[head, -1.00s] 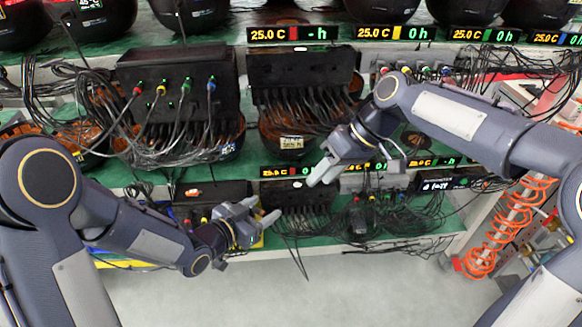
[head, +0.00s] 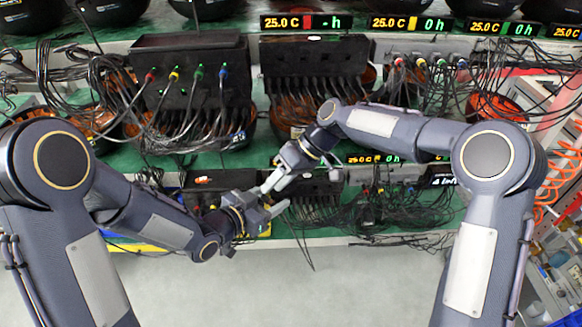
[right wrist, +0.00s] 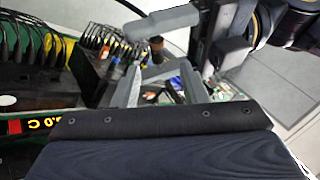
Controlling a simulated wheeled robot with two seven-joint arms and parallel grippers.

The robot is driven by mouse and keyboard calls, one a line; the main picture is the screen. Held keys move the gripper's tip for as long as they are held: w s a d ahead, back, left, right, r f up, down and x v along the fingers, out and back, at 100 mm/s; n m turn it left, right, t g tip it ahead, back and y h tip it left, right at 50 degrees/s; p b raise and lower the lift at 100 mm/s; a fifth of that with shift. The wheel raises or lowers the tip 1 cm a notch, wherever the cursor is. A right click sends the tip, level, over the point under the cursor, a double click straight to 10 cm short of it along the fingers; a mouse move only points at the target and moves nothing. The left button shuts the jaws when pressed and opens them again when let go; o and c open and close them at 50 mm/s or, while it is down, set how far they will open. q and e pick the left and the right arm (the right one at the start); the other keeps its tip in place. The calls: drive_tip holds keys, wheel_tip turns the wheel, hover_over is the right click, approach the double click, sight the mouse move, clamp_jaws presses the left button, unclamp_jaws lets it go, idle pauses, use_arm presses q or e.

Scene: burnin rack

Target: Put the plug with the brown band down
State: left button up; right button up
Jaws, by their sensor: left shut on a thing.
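My left gripper (head: 268,203) is shut, in front of the lower shelf in the head view. In the right wrist view, its grey finger (right wrist: 160,22) reaches in from the right. A small dark plug with a brown band (right wrist: 157,46) shows just below that finger and appears held there. In the head view the plug is too small to make out. My right gripper (head: 300,180) is close above and beside the left one, its fingers apart. Its spread fingers also show in the right wrist view (right wrist: 158,85), with nothing visible gripped. A blue-topped plug (right wrist: 113,52) stands left of them.
Black rack units with cables stand on green shelves; one (head: 190,85) has red, yellow, green and blue plugs. Displays (head: 315,22) line the shelf edge. Loose cables (head: 390,210) crowd the lower shelf. The floor (head: 290,285) in front is clear.

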drive_tip(key=shift+x, duration=1.75)
drive_tip(key=shift+r, duration=0.1)
clamp_jaws()
use_arm(q)
drive_tip(key=o, duration=1.1)
